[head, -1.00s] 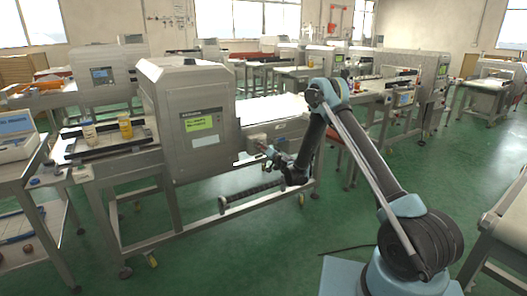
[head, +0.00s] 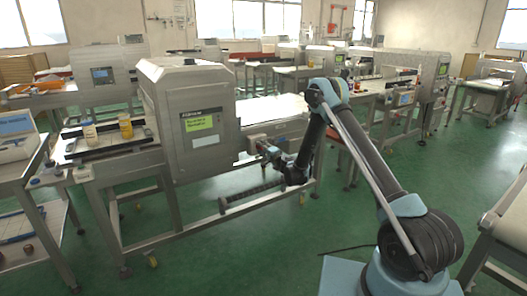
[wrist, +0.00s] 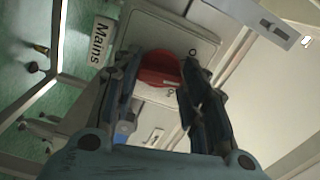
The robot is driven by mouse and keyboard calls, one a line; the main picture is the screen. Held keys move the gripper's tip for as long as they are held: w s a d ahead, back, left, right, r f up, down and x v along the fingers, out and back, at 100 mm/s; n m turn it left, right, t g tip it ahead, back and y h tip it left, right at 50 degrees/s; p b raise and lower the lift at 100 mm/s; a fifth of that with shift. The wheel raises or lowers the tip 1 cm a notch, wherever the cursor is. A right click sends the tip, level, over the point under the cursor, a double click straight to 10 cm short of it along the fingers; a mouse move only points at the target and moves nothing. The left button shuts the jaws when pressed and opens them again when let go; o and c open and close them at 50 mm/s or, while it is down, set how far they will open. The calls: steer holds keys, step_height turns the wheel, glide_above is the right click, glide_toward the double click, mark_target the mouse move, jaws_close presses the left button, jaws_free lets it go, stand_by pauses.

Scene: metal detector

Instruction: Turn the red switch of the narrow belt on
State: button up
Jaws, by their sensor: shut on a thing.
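The red switch (wrist: 158,70) is a round knob on a light grey box (wrist: 205,40) with a "Mains" label (wrist: 100,42) beside it. In the wrist view my gripper (wrist: 160,64) has one finger on each side of the knob and is shut on it. The fingers hide its sides, and I cannot tell its exact turn angle. In the head view my gripper (head: 270,151) is at the small switch box (head: 257,141) on the side of the belt frame, right of the metal detector cabinet (head: 188,110). The knob itself is too small to make out there.
The pale belt (head: 278,108) runs behind the switch box. A lower rail (head: 250,194) of the frame lies below my gripper. Jars (head: 125,126) stand on the left end of the machine.

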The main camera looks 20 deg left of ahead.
steer(key=m, duration=1)
steer(key=shift+w+m, duration=0.1)
steer(key=shift+m, duration=0.2)
stand_by(0.4)
steer(key=o, duration=1.1)
steer(key=shift+f, duration=0.15)
steer(key=shift+c, duration=0.2)
steer(key=v, duration=0.7)
steer(key=shift+d, duration=0.2)
